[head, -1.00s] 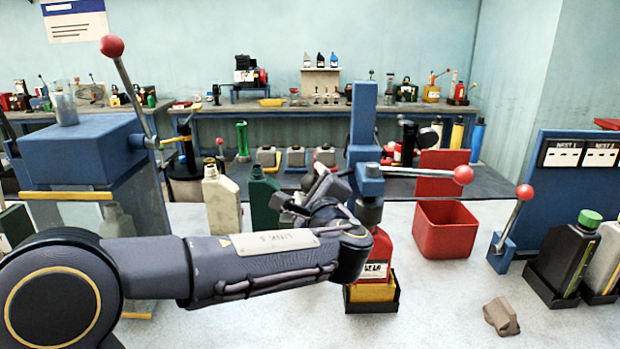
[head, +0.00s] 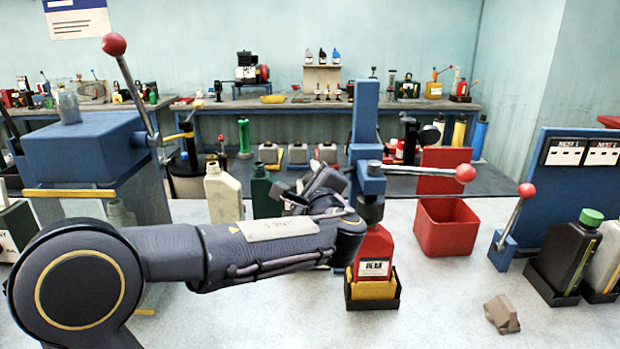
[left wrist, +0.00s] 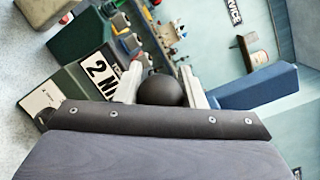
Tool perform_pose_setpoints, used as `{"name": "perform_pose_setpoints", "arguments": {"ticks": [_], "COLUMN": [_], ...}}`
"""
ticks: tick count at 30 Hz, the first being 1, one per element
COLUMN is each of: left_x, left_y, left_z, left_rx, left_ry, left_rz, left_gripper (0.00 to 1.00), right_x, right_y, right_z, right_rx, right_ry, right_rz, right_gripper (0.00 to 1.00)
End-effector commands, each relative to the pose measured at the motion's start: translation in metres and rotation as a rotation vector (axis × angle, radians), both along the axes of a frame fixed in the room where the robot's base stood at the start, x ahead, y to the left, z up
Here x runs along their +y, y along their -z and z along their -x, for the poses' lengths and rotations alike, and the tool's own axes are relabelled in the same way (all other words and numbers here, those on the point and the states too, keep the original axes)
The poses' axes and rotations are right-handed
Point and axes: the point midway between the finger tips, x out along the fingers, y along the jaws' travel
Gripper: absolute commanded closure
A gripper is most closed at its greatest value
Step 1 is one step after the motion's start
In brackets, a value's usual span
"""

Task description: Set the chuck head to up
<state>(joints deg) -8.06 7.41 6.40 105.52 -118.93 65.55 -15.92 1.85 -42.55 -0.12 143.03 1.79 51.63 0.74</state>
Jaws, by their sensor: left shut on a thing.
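The blue press (head: 365,118) stands at mid-table, with its chuck head (head: 370,184) low on the column. The dark chuck under the head is just above a red bottle (head: 375,243) in a black holder (head: 372,303). A lever with a red ball (head: 465,173) reaches right from the head. My left gripper (head: 305,193) is at the head's left side, with its fingertips partly hidden by my own wrist. In the left wrist view its pale fingers are shut on a dark round knob (left wrist: 160,90). My right gripper is not in view.
A cream jug (head: 222,190) and a dark green jug (head: 264,192) stand behind my left arm. A red bin (head: 446,230) is to the right, near a second red-balled lever (head: 526,190). A brown block (head: 502,315) lies on the front right, with bare table around it.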

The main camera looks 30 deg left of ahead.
Motion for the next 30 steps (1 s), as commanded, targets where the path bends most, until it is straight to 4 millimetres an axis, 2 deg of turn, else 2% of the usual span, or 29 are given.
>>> {"name": "perform_pose_setpoints", "arguments": {"ticks": [2, 5, 12, 17, 21, 29, 30], "left_x": [0.0, 0.0, 0.0, 0.0, 0.0, 0.0, 0.0], "left_y": [0.0, -0.012, -0.079, -0.109, -0.117, -0.118, -0.118], "left_z": [0.0, 0.0, 0.0, 0.001, 0.001, 0.001, 0.001], "left_rx": [0.001, -0.002, -0.01, -0.01, -0.008, -0.01, -0.01], "left_ry": [-0.001, 0.0, 0.0, -0.001, 0.0, 0.0, 0.0], "left_rz": [0.001, 0.0, 0.0, -0.001, -0.001, -0.003, -0.003], "left_gripper": [1.0, 1.0, 1.0, 1.0, 1.0, 1.0, 0.61], "right_x": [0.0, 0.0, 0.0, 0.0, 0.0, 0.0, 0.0], "right_y": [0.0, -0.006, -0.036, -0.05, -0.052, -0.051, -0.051], "right_z": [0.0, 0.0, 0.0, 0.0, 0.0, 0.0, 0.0], "right_rx": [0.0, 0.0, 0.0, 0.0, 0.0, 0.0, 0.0], "right_ry": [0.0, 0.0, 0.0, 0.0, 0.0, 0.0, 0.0], "right_rz": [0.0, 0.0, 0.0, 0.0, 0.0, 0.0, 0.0], "right_gripper": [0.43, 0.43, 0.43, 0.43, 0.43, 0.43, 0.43]}}
